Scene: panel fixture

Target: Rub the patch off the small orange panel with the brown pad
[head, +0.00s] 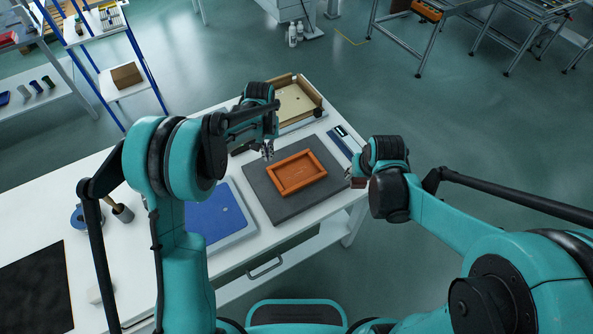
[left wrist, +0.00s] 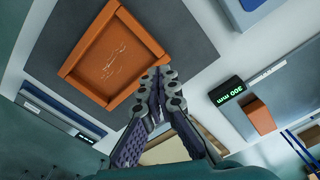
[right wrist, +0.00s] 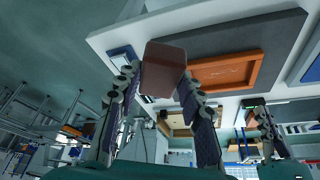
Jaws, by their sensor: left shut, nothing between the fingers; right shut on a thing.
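The small orange panel (head: 298,172) lies on a dark grey mat (head: 265,195); it has a raised rim. In the left wrist view the panel (left wrist: 75,68) carries thin pale scribbled marks, the patch (left wrist: 115,62). My right gripper (head: 354,177) is shut on the brown pad (right wrist: 163,72), held in the air to the right of the panel and apart from it. The pad also shows in the head view (head: 358,183). My left gripper (head: 267,152) is shut and empty, above the mat by the panel's far left corner. The panel (right wrist: 228,72) also shows in the right wrist view.
A blue panel (head: 220,215) lies left of the mat. A wooden-walled tray (head: 296,103) stands behind it. A blue and dark flat item (head: 342,142) lies at the mat's far right. A black mat (head: 35,290) and a blue tape roll (head: 79,216) are at the left.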

